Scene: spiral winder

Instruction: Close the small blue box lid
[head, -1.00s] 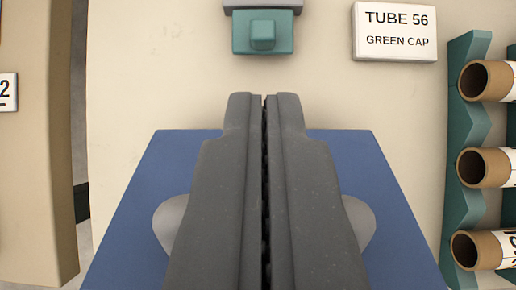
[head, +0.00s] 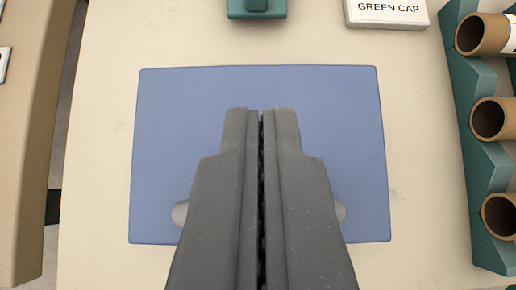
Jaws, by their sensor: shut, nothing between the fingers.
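The blue box lid (head: 330,130) shows as a flat blue panel in the middle of the head view. It looks nearly rectangular, slightly wider at the near edge. My gripper (head: 262,112) is in front of the lid's middle, fingers shut together with nothing between them. The fingertips overlap the upper middle of the lid; I cannot tell whether they touch it. My fingers hide the lid's near centre. The box under the lid does not show, and I cannot tell if the lid lies fully down.
A cream work surface (head: 425,200) surrounds the lid. A teal block (head: 257,8) and a white "GREEN CAP" sign (head: 388,12) are beyond it. A teal rack (head: 485,150) with several brown cardboard tubes stands at the right. A tan panel (head: 28,140) is at the left, across a dark gap.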

